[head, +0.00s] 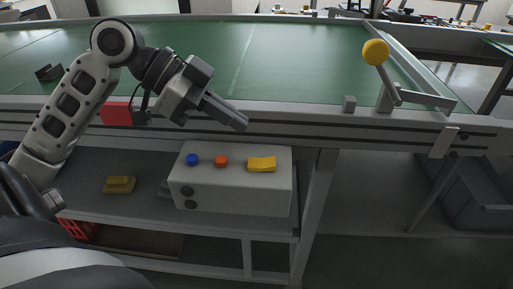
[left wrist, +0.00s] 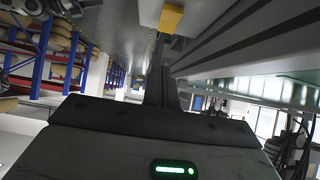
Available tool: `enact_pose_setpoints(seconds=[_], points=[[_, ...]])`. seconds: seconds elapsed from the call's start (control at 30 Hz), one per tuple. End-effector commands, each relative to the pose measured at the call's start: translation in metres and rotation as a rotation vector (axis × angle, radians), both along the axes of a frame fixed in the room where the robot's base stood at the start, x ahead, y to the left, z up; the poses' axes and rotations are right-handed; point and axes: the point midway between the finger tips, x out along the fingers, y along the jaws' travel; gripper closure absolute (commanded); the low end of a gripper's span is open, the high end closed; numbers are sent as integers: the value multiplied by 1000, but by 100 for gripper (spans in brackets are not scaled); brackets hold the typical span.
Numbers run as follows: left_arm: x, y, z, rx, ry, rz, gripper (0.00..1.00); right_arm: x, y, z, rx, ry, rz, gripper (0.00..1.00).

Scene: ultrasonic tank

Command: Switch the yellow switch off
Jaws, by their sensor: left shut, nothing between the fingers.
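The yellow switch (head: 262,164) is a flat rocker on top of a white control box (head: 232,192) on the lower shelf. A blue button (head: 192,159) and an orange button (head: 221,161) sit to its left on the box. My left gripper (head: 240,123) is shut and empty, above and slightly left of the switch, apart from it, in front of the table's edge. In the left wrist view the shut fingers (left wrist: 160,85) point toward a yellow piece (left wrist: 171,18) at the top, which looks like the switch. My right gripper is in neither view.
The green-topped table (head: 290,60) overhangs the box, its grey front rail (head: 330,117) close to my gripper. A yellow ball-topped lever (head: 376,52) stands at the right. A yellow block (head: 119,184) lies on the shelf at left. A table leg (head: 316,200) stands right of the box.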

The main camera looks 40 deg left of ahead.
Motion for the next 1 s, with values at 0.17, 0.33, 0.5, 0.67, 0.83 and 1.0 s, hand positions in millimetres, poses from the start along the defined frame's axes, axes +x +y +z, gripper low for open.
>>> enact_pose_setpoints(seconds=[0.17, 0.33, 0.5, 0.67, 0.83, 1.0], points=[[16, -26, -22, 0, -1, -2, 100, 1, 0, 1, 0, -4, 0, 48], [19, -33, -50, -2, 2, 1, 100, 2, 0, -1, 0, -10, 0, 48], [21, -34, -63, -1, 0, 1, 100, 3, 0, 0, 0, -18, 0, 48], [21, -34, -66, -1, -1, 1, 100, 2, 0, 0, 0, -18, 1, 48], [21, -34, -65, -1, -1, 1, 100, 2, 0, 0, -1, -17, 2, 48], [21, -35, -63, 19, 11, 0, 100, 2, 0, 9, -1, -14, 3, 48]])
